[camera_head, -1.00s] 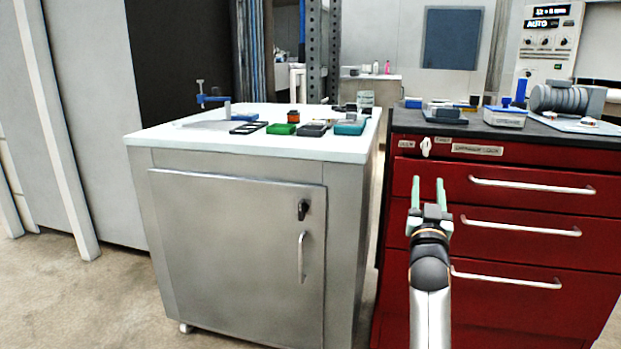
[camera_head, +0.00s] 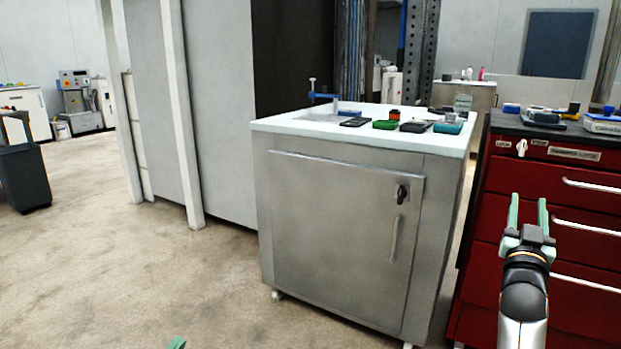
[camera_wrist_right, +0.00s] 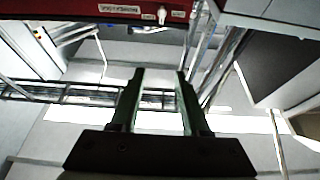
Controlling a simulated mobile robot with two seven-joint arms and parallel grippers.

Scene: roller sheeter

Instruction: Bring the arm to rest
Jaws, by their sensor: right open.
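My right gripper (camera_head: 528,212) is open and empty, with two green fingers pointing up, in front of the red drawer cabinet (camera_head: 504,172) at the right of the head view. In the right wrist view the same gripper (camera_wrist_right: 160,95) shows its fingers apart with nothing between them. Only a small green tip of what looks like my left gripper (camera_head: 177,343) shows at the bottom edge of the head view. Its jaws cannot be judged.
A grey metal cabinet (camera_head: 335,235) with a white top stands in the middle, holding a blue clamp (camera_head: 335,98) and several small items. A dark bin (camera_head: 24,178) stands far left. The concrete floor (camera_head: 130,270) between is clear.

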